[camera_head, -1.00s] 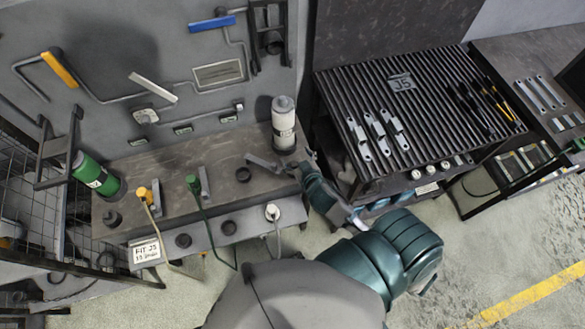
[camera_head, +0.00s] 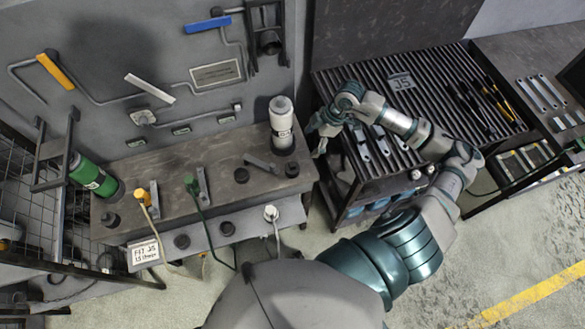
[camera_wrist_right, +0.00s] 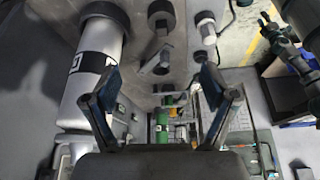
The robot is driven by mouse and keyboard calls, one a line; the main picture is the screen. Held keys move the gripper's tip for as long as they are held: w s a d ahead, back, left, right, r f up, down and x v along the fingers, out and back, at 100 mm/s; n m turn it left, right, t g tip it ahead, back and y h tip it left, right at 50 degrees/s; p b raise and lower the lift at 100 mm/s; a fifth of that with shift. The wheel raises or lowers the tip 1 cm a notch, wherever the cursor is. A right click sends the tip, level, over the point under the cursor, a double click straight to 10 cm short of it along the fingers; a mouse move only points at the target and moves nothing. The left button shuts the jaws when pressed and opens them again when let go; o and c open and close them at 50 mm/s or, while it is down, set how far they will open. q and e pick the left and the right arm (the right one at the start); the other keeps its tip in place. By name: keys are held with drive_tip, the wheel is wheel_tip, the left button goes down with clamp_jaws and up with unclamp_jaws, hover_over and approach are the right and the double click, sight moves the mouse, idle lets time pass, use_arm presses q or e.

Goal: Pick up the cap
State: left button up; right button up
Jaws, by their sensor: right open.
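Several black round cap-like pieces sit on the grey bench; I cannot tell which one is the cap. One (camera_head: 241,175) is on the bench top, another (camera_head: 292,170) is near its right end, and others (camera_head: 227,228) are on the front face. In the right wrist view a black round piece (camera_wrist_right: 160,20) lies beyond the fingers. My right gripper (camera_head: 318,141) is open, right of the white bottle, between bench and slatted table. In its wrist view the fingers (camera_wrist_right: 160,85) are spread with nothing between them. My left gripper is out of view.
The white bottle (camera_head: 282,128) stands at the bench's right end, close to my right gripper. A flat grey bar (camera_head: 262,163) lies beside the caps. The slatted table (camera_head: 415,90) carries metal brackets.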

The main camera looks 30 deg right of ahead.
sight(295, 165)
drive_tip(key=x, duration=1.1)
drive_tip(key=shift+a+f, duration=0.2)
drive_tip(key=shift+a, duration=0.05)
drive_tip(key=x, duration=0.3)
drive_tip(key=d+x, duration=0.1)
drive_tip(key=x, duration=0.1)
drive_tip(key=shift+s+a+f, duration=0.1)
drive_tip(key=shift+a+f, duration=0.1)
drive_tip(key=shift+f, duration=0.35)
drive_tip(key=shift+a, duration=0.1)
drive_tip(key=shift+r, duration=0.1)
drive_tip(key=c, duration=1.2)
